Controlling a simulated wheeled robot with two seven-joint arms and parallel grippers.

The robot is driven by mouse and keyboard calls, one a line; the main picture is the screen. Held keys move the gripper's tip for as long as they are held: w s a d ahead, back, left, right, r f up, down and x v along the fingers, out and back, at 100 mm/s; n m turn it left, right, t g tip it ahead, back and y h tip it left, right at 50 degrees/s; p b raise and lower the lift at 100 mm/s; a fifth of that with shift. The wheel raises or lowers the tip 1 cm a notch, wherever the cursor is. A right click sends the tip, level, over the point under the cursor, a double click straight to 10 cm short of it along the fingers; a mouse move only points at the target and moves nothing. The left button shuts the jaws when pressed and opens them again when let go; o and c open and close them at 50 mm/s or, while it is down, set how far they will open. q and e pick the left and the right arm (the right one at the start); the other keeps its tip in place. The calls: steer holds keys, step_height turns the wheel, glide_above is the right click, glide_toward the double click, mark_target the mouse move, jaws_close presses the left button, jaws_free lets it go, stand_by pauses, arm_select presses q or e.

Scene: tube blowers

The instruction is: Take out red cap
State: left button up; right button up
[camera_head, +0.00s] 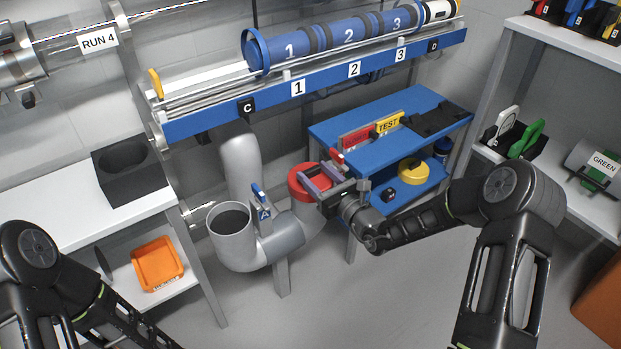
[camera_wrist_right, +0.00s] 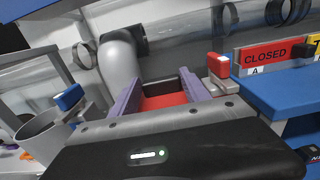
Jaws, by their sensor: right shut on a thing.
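The red cap (camera_head: 299,183) is a round red piece at the upper end of the right branch of the grey pipe (camera_head: 275,238). My right gripper (camera_head: 322,184) has purple fingers and is shut on the red cap. In the right wrist view the red cap (camera_wrist_right: 164,101) shows between the two purple fingers, its lower part hidden by the gripper body. I cannot tell whether the cap still touches the pipe. My left arm shows at the lower left, but its gripper is out of view.
A blue-handled valve (camera_head: 259,196) stands left of the cap, and an open pipe mouth (camera_head: 230,220) further left. A red handle (camera_wrist_right: 218,66) is close to my right fingers. A blue table (camera_head: 440,100) stands behind, below the blue tube rail (camera_head: 325,88).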

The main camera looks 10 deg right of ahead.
mark_target(316, 182)
steer(key=c, duration=0.7)
step_height(316, 182, up, 10)
steer(key=p, duration=0.4)
stand_by(0.5)
